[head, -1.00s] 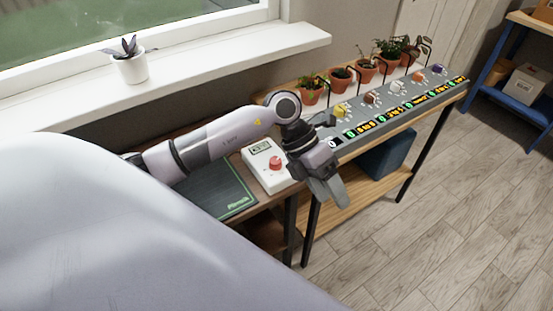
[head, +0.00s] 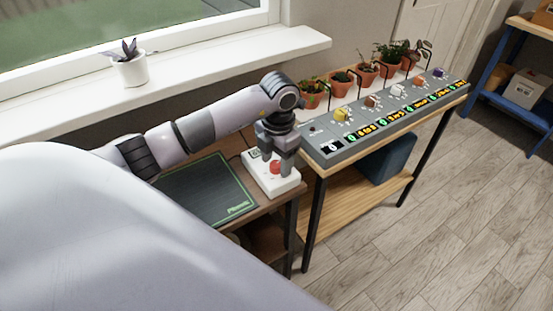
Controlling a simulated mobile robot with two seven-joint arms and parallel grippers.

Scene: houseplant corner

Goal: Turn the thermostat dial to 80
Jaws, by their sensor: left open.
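The thermostat (head: 283,187) is a white box with a small display (head: 255,154) and a red dial (head: 274,168). It sits at the right end of the wooden bench, beside the dark mat. My left gripper (head: 287,168) is open and points down over the thermostat, close to the red dial. It hides part of the dial and of the box's back right side. I cannot tell whether the fingers touch the dial. The display is partly covered and its number is too small to read. My right gripper is not in view.
A dark cutting mat (head: 208,190) lies left of the thermostat. To the right, a grey control panel (head: 345,150) with several coloured knobs and displays stands on a table, with potted plants (head: 314,94) behind it. A windowsill (head: 190,75) with a white pot (head: 131,70) runs behind.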

